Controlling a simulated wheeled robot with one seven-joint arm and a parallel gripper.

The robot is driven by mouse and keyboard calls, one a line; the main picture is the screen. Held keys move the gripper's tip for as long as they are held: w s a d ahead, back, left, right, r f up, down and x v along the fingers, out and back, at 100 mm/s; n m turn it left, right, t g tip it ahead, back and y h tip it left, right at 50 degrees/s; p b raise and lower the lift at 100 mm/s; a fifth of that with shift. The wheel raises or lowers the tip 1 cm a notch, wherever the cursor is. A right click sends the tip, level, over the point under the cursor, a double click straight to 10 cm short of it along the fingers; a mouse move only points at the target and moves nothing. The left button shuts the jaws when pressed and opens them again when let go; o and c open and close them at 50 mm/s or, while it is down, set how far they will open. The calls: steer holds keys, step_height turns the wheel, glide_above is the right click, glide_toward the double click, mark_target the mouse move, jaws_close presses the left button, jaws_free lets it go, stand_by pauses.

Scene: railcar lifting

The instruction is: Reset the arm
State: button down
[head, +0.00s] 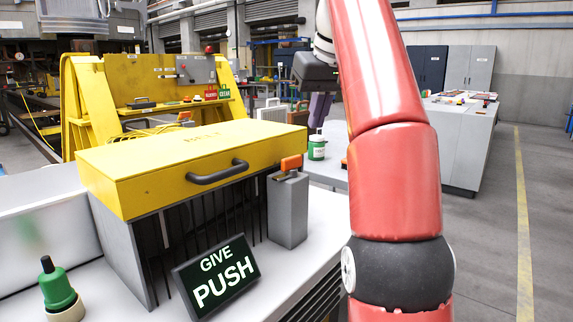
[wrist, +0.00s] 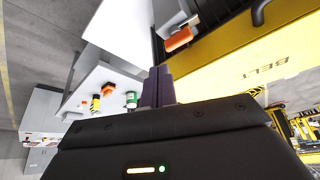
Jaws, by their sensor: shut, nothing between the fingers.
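My red arm rises at the right of the head view. My gripper (head: 321,106) hangs at its end, past the right side of the yellow box, pointing down. In the wrist view its two dark purple fingers (wrist: 157,87) are together with nothing between them. Part of the gripper is hidden behind my arm in the head view. The gripper is apart from the yellow box (head: 150,165), which has a dark handle (head: 217,173) on its front.
A grey post with an orange top (head: 291,164) stands beside the box. A "GIVE PUSH" sign (head: 216,277) and a green knob (head: 56,285) are in front. A green canister (head: 317,148) stands on a table behind. Floor at right is clear.

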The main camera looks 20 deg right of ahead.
steer(key=shift+s, duration=0.1)
steer(key=s+a+f, duration=0.1)
steer(key=s+f, duration=0.6)
steer(key=f, duration=0.4)
steer(key=s+a+f, duration=0.2)
steer(key=s+f, duration=0.5)
steer(key=f, duration=0.5)
steer(key=s+a+f+m, duration=0.1)
steer(key=s+a+f, duration=0.1)
steer(key=s+f, duration=0.5)
step_height(320, 180, down, 5)
steer(key=shift+s+h, duration=0.3)
steer(key=shift+s, duration=0.1)
